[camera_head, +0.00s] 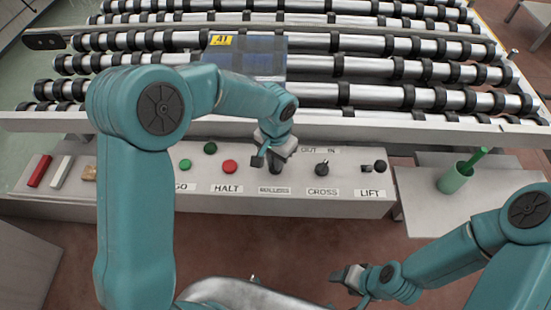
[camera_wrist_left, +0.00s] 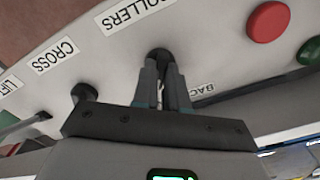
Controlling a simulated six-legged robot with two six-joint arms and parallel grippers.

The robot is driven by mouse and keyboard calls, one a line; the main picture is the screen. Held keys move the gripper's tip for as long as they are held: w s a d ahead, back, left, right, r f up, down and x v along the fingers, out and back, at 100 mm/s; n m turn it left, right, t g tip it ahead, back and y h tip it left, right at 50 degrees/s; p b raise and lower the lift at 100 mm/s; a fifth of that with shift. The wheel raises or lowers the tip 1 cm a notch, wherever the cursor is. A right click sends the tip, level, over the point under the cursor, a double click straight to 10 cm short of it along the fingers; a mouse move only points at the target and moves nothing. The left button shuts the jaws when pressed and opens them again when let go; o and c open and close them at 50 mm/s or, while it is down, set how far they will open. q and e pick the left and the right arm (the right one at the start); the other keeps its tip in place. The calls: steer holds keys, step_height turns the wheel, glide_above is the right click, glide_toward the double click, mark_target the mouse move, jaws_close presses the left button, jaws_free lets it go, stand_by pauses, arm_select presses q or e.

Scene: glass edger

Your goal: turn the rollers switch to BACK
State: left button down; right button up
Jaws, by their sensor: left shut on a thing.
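The rollers switch (camera_wrist_left: 159,54) is a dark knob on the pale control panel (camera_head: 235,206), above the ROLLERS label (camera_head: 275,190). My left gripper (camera_head: 273,161) is over it from above in the head view and hides most of it. In the left wrist view my left gripper (camera_wrist_left: 166,72) has both fingers closed around the knob. The BACK label (camera_wrist_left: 202,91) shows partly beside the fingers. Which way the knob points is hard to tell. My right gripper (camera_head: 346,279) hangs in front of the panel at lower right, away from the switches; its jaw opening is unclear.
On the panel are a green button (camera_head: 210,148), a red HALT button (camera_head: 230,166), the CROSS switch (camera_head: 322,168) and the LIFT switch (camera_head: 380,166). Rollers (camera_head: 400,70) carrying a blue sheet (camera_head: 250,52) lie behind. A green cup (camera_head: 453,178) stands at right.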

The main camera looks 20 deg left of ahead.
arm_select(q)
steer(key=shift+f+n+b, duration=0.2)
steer(key=shift+n+b, duration=1.1)
steer(key=shift+b, duration=0.2)
steer(key=n+b, duration=0.2)
steer(key=n, duration=0.1)
steer(key=shift+n+b, duration=0.4)
steer(key=n+b, duration=0.2)
steer(key=n, duration=0.1)
steer(key=shift+w+r, duration=0.1)
steer(key=shift+r+n+b, duration=0.15)
steer(key=shift+n+b, duration=0.55)
steer(key=shift+n, duration=1.4)
steer(key=c, duration=1.2)
jaws_free()
steer(key=shift+o, duration=0.2)
step_height(320, 180, up, 16)
steer(key=p, duration=0.1)
steer(key=shift+r, duration=0.2)
